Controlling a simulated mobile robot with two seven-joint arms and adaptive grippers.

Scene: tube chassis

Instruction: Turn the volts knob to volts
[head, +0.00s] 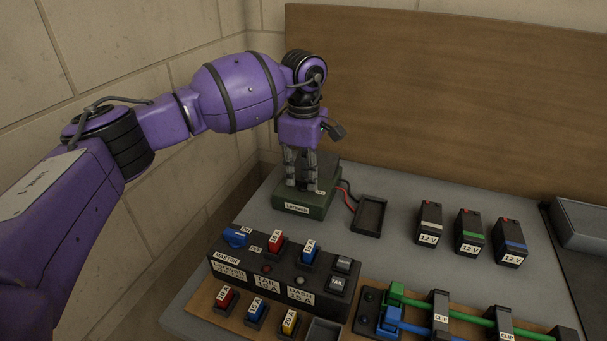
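A dark green box (305,208) with a pale front label stands at the back left of the grey bench, and a dark upright panel rises behind it. My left gripper (301,184) points straight down over this box, its fingertips close to the top face. Its two fingers stand apart, and I see nothing clearly between them. The volts knob cannot be made out; the fingers cover part of the box top. My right gripper is not in view.
Red and black wires run from the box to a dark tray (369,216). Several 12 V batteries (469,233) stand to the right. In front is a black fuse panel (285,275) with a blue master knob (235,238). Walls close in on the left and back.

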